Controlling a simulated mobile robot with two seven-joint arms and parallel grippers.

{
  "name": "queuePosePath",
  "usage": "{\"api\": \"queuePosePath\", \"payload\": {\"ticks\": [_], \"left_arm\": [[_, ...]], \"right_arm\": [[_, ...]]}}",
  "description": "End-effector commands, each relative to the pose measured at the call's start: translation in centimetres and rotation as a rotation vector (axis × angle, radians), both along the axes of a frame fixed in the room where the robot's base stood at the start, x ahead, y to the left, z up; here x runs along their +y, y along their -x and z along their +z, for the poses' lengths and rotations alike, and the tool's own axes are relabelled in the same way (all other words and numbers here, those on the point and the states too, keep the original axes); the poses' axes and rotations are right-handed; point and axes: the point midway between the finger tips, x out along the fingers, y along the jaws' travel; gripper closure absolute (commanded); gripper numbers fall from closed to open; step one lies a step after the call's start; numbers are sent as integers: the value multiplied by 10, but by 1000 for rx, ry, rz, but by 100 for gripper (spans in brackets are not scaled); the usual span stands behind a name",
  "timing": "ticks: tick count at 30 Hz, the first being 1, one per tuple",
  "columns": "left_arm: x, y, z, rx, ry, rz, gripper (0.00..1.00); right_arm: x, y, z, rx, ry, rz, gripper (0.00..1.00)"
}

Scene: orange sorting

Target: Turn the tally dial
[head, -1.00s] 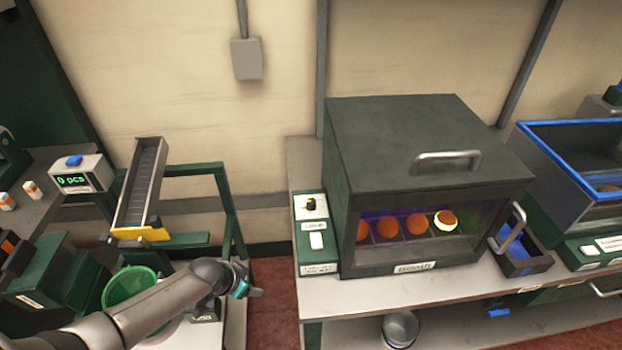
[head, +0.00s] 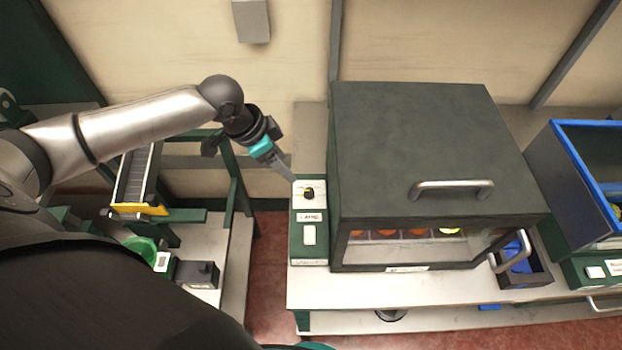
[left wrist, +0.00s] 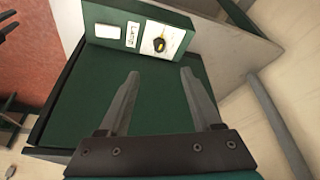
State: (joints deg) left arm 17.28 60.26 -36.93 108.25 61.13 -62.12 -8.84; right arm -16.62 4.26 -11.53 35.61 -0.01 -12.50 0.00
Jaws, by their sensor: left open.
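The dial (head: 308,193) is a small black knob with a yellow mark on a white plate, on top of a narrow green control box (head: 309,238) at the left of the dark cabinet. In the left wrist view the dial (left wrist: 158,44) shows ahead of the fingertips, between their lines. My left gripper (head: 290,176) reaches in from the upper left, close to the dial; in the wrist view its two fingers (left wrist: 160,72) are spread apart with nothing between them. It looks apart from the dial. My right gripper is not in view.
The dark cabinet (head: 420,140) with a handle and oranges behind its window stands right of the control box. A white rocker switch (head: 309,235) sits in front of the dial. A blue-rimmed bin (head: 575,170) stands further right. A yellow-ended chute (head: 138,209) is at left.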

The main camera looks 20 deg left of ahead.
Motion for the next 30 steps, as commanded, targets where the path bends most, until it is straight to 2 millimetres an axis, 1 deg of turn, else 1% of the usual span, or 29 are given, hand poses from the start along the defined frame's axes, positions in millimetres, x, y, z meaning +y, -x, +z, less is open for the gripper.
{"api": "queuePosePath", "payload": {"ticks": [1,3,5,10,16,21,25,30], "left_arm": [[-3,-2,-7,1,3,0,34],[-6,-5,-19,1,3,0,34],[-10,-9,-30,2,5,1,34],[-18,-18,-60,1,3,2,34],[-26,-28,-91,-1,2,1,34],[-32,-35,-113,0,2,1,34],[-35,-38,-124,-1,2,2,34],[-36,-40,-130,-1,1,0,34]], "right_arm": [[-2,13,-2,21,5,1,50],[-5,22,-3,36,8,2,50],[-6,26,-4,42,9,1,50],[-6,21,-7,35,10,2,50],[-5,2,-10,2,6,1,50],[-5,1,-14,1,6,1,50],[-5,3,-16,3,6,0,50],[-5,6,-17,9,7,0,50]]}}
